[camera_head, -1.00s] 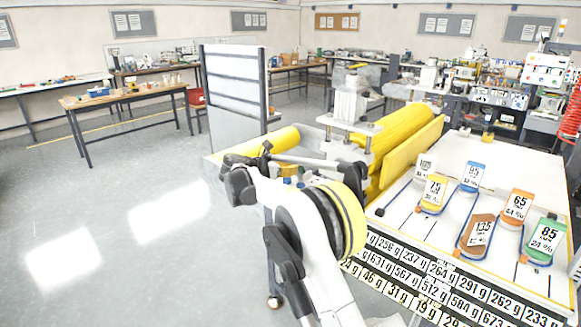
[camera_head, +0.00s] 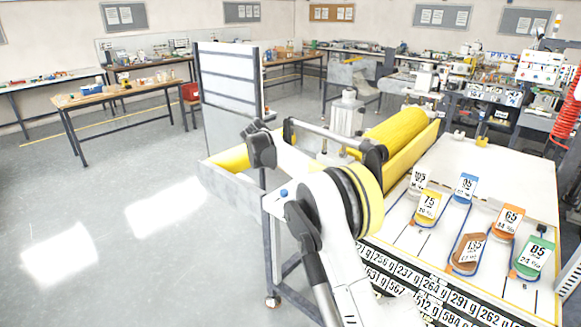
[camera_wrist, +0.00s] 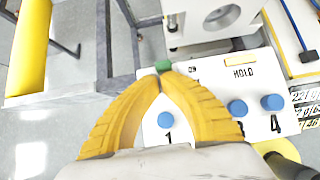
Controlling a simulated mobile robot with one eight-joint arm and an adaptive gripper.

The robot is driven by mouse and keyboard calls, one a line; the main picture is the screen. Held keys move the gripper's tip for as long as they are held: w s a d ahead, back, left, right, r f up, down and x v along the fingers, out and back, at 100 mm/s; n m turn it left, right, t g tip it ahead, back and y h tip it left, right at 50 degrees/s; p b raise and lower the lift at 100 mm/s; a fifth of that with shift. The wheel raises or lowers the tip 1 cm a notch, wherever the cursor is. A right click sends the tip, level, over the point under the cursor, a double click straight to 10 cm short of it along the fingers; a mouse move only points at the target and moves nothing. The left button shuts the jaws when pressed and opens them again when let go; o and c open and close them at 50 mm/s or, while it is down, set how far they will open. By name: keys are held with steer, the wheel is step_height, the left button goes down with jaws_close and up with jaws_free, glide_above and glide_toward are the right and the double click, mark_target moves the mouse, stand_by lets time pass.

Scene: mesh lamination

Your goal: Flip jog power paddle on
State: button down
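In the wrist view a white control panel (camera_wrist: 205,118) lies below my gripper (camera_wrist: 163,80). Its two yellow fingers meet at their tips, with no object visible between them. Blue knobs stand on the panel: one (camera_wrist: 166,119) between the fingers and two (camera_wrist: 237,107) (camera_wrist: 272,102) to the right. In the head view my arm hides the gripper and most of the panel.
The laminating machine's yellow roller (camera_head: 396,131) lies beyond my arm. Right of it, a white table (camera_head: 500,175) carries several labelled coloured pieces. A grey-framed white screen (camera_head: 228,85) stands behind the machine. Open floor (camera_head: 110,220) lies to the left.

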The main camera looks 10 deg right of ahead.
steer(key=y+p, duration=0.1)
steer(key=w+d+g+y+p, duration=0.1)
steer(key=shift+d+r+g+p, duration=0.15)
steer(key=shift+r+g+p, duration=0.15)
steer(key=shift+r, duration=0.1)
steer(key=shift+w+d+f+p, duration=0.2)
steer(key=shift+w+d+p, duration=0.3)
steer(key=shift+d+p, duration=0.2)
